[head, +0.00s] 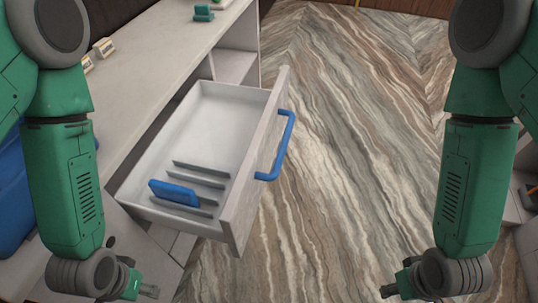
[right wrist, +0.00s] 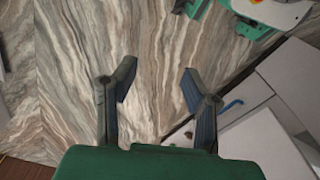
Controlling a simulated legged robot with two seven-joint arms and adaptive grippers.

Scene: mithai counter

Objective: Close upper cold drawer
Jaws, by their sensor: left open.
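The upper cold drawer (head: 232,88) stands pulled out of the counter in the head view. It has a white inside, a grey-brown front and a blue bar handle (head: 284,146) on the front's right side. A blue block (head: 175,193) stands among grey dividers in the drawer's near end. My left gripper (head: 150,291) is at the lower left, open, apart from the drawer and its handle. My right gripper (head: 388,292) is at the lower right, far from the drawer. In the right wrist view my right gripper (right wrist: 157,90) has its fingers spread with only floor between them.
The white counter top (head: 150,45) runs along the left with a green item (head: 203,13) and small boxes (head: 103,47) on it. An open shelf (head: 233,66) lies behind the drawer. The patterned floor (head: 350,150) right of the drawer is clear. Another blue handle (right wrist: 232,105) shows in the right wrist view.

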